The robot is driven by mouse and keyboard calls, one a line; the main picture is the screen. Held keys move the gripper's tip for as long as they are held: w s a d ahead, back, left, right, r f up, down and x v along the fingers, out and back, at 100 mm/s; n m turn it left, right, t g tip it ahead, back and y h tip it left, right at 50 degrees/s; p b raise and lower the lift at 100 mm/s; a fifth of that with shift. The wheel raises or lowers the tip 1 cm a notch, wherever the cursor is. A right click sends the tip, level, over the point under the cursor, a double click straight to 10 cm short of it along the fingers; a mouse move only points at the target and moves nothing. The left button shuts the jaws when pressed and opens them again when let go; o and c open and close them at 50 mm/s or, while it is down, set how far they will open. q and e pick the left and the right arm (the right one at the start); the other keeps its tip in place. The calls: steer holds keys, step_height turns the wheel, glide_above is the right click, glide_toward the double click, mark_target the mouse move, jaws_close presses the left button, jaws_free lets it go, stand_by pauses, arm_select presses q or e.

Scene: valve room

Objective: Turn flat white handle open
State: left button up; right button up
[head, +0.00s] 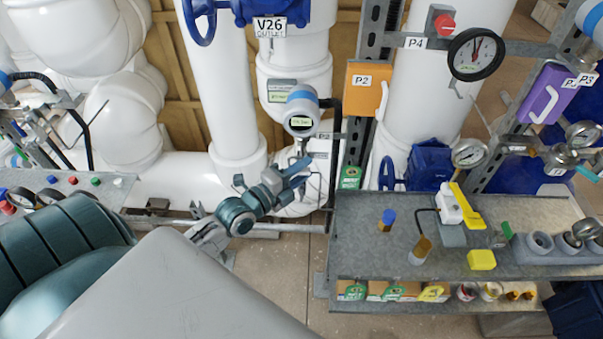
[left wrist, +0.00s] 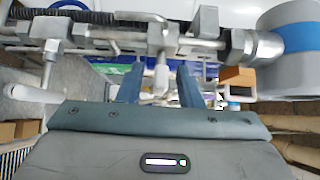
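A pale, whitish handle (left wrist: 162,74) hangs from a grey metal valve body (left wrist: 161,40) on a pipe run in the left wrist view. My left gripper (left wrist: 158,84) is open, with one blue-grey finger on each side of the handle. I cannot tell whether either finger touches it. In the head view my left gripper (head: 302,174) reaches in below a grey-and-blue transmitter (head: 301,115). The handle cannot be made out there, beside the gripper. My right gripper is not in view.
The transmitter's blue-banded housing (left wrist: 293,38) is close on the right in the left wrist view. White pipes (head: 215,100) stand behind the gripper. An orange P2 box (head: 366,92) and a grey bench (head: 355,230) with a yellow-handled valve (head: 463,205) stand to the right.

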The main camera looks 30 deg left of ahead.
arm_select(q)
steer(key=shift+a, duration=0.1)
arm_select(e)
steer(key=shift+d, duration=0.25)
